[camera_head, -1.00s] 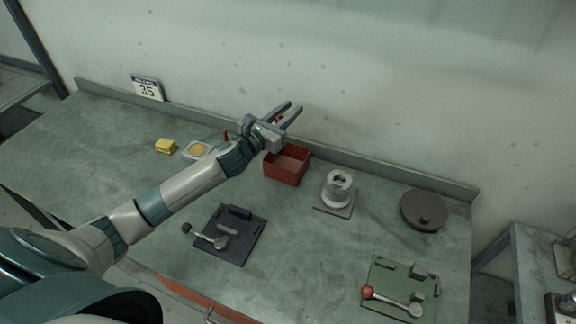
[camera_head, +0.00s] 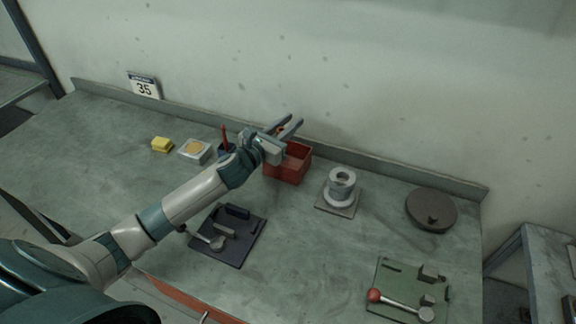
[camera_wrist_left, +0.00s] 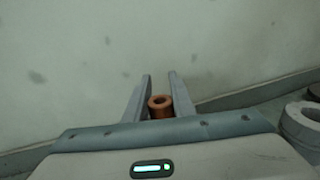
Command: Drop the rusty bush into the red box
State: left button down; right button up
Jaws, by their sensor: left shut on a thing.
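The rusty bush (camera_wrist_left: 160,106) is a small orange-brown ring between the fingers of my left gripper (camera_wrist_left: 159,92) in the left wrist view. The fingers are shut on it. In the head view my left gripper (camera_head: 287,128) is over the back part of the red box (camera_head: 288,172), and a little of the bush (camera_head: 282,129) shows between the fingers. The red box is open-topped and stands near the back of the bench; my gripper hides part of its left and back rim. The right gripper is not in view.
A grey flanged valve part (camera_head: 340,187) stands right of the box, with a dark round lid (camera_head: 431,210) beyond. A dark lever plate (camera_head: 229,236) and a green lever plate (camera_head: 408,290) lie in front. A yellow block (camera_head: 162,145) and a square dish (camera_head: 195,151) are left.

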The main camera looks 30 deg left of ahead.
pick_arm(q)
jog(key=c, duration=1.4)
grip_release()
jog(key=shift+r, duration=0.1)
jog(key=shift+c, duration=0.2)
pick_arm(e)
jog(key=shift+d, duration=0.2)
pick_arm(q)
jog(key=shift+s, duration=0.1)
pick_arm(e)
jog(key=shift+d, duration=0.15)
pick_arm(q)
jog(key=s+a+b, duration=0.3)
jog(key=s+b, duration=0.2)
jog(key=s, duration=1.2)
jog(key=shift+a, duration=0.15)
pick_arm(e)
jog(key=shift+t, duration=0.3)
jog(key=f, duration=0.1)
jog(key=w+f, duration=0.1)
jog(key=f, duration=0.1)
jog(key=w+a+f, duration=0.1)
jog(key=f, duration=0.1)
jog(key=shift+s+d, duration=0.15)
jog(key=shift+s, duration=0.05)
